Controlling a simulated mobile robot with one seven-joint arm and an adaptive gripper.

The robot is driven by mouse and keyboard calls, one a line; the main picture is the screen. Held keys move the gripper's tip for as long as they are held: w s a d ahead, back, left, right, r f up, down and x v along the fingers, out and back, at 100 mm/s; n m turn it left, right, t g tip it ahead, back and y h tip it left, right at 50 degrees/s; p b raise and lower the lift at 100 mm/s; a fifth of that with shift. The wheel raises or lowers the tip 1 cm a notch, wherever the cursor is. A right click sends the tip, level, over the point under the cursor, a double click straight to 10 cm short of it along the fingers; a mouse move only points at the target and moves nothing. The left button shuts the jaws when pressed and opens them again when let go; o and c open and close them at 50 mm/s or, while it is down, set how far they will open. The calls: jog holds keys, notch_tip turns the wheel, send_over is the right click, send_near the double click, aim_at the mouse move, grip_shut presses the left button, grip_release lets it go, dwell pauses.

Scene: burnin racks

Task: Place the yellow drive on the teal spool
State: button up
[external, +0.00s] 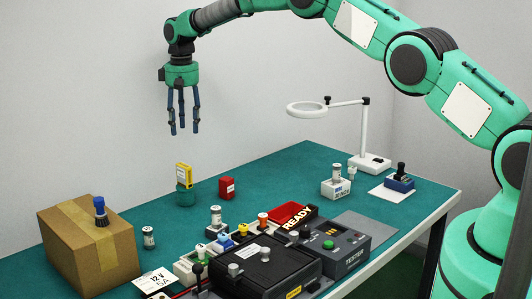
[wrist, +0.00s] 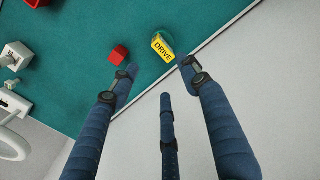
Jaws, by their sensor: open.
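The yellow drive (external: 184,175) stands upright on top of the teal spool (external: 185,196) near the back edge of the table. In the wrist view the drive (wrist: 163,47) shows its "DRIVE" label, and a bit of the teal spool (wrist: 166,35) shows around it. My gripper (external: 184,130) is open and empty, with its blue fingers pointing down, high above the drive and apart from it. In the wrist view the fingers (wrist: 165,95) are spread with nothing between them.
A red block (external: 227,187) stands just right of the spool. A cardboard box (external: 90,243) is at the left, with a small metal cylinder (external: 148,238) beside it. The black tester (external: 275,270) and small parts crowd the front. A magnifier lamp (external: 362,140) stands at the right.

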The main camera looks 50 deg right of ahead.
jog(key=s+r+t, duration=0.1)
jog(key=s+r, duration=0.5)
jog(key=r, duration=0.5)
jog(key=s+r, duration=0.6)
jog(key=r, duration=0.6)
jog(key=s+r+t, duration=0.2)
jog(key=s+r, duration=1.1)
jog(key=s, duration=0.5)
jog(key=s+r+t, duration=0.1)
jog(key=s+r, duration=0.2)
jog(key=s, duration=1.8)
jog(key=s+f, duration=0.3)
jog(key=s, duration=0.6)
jog(key=s+f+t, duration=0.1)
jog(key=s+f, duration=0.3)
jog(key=s, duration=0.6)
jog(key=shift+d, duration=0.15)
jog(key=shift+s, duration=0.1)
